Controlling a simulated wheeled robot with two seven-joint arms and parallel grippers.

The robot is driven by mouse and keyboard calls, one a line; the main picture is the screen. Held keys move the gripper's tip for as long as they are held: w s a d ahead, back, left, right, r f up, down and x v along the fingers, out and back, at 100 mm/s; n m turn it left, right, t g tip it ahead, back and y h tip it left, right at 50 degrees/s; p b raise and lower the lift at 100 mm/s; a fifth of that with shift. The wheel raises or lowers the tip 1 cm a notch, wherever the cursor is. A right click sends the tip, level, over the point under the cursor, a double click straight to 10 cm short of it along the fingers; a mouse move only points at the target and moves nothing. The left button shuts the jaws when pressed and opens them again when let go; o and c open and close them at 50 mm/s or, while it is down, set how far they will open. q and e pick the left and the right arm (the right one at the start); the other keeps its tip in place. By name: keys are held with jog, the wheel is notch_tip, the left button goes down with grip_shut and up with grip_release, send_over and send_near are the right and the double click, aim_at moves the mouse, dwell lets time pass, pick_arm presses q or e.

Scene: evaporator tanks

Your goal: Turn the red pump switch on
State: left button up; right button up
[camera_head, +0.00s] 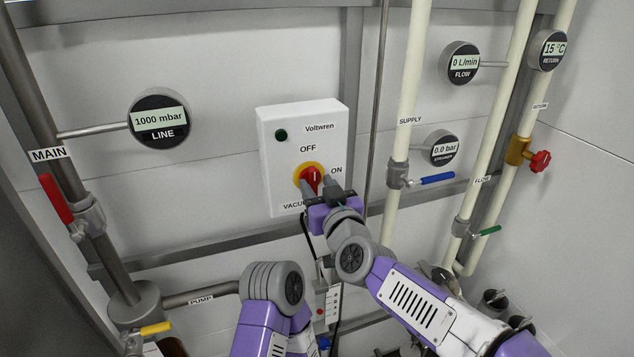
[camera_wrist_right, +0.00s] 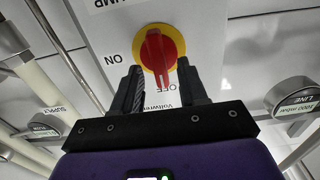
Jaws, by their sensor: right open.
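The red pump switch (camera_head: 310,176) is a red rotary knob on a yellow disc, low on a white box (camera_head: 285,160). The box is labelled OFF above the knob and ON to its right. In the right wrist view, which is upside down, the knob's handle (camera_wrist_right: 157,50) points toward OFF. My right gripper (camera_head: 323,189) is at the knob, its open fingers (camera_wrist_right: 160,74) to either side of the handle. I cannot tell whether they touch it. My left gripper is not in view; only my left arm shows at the bottom.
A dark green lamp (camera_head: 281,134) is on the box. The LINE gauge (camera_head: 159,118) and a red valve handle (camera_head: 56,199) are to the left. Pale pipes (camera_head: 407,100) and a blue valve handle (camera_head: 437,179) stand to the right. A thin grey conduit (camera_head: 377,100) runs close beside the box.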

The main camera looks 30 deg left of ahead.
jog(key=shift+w+a, duration=0.3)
jog(key=shift+a, duration=0.05)
grip_shut()
